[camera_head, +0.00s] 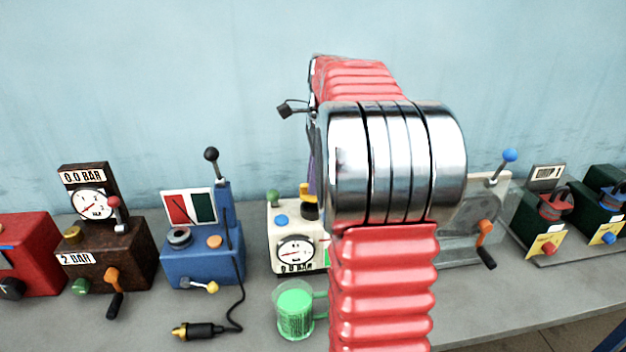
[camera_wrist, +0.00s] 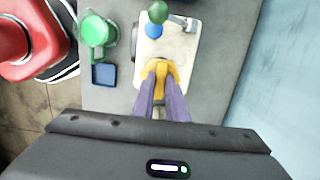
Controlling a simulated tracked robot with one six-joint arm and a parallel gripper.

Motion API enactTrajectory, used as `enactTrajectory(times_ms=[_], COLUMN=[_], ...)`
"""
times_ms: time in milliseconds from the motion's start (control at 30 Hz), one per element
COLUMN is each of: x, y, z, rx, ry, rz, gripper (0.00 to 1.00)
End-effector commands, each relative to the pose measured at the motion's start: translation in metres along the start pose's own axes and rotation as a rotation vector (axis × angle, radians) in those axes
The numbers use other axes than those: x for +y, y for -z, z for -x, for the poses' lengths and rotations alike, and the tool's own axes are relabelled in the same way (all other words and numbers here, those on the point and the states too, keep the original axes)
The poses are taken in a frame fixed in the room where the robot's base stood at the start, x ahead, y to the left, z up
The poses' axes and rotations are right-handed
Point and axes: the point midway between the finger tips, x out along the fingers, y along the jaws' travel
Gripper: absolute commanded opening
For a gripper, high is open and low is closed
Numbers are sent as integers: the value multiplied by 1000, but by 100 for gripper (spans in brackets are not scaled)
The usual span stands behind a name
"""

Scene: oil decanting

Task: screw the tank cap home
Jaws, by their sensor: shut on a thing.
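The yellow tank cap (camera_wrist: 160,69) is between the purple fingers of my gripper (camera_wrist: 161,88) in the wrist view. The gripper is shut on it. Below the cap is the cream tank box (camera_wrist: 180,42), with a green knob and a blue button. In the head view, the cream box (camera_head: 279,238) stands at the centre with a round gauge on its front. The cap (camera_head: 308,191) shows as a bit of yellow above a dark part at the box's top, partly hidden by my arm. I cannot tell how far its thread is engaged.
A green mug (camera_head: 294,311) stands in front of the cream box. A blue unit (camera_head: 203,262) with an upright lever and a cable stands to the left. A grey unit (camera_head: 462,232) with an orange crank is to the right, partly behind my arm.

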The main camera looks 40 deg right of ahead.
Motion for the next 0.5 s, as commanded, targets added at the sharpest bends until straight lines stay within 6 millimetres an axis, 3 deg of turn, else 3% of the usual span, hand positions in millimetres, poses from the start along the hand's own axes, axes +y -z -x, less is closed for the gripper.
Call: enactTrajectory(times_ms=[500], x=[0], y=[0], z=[-5], rx=[0], ry=[-1], rz=[1], gripper=[0])
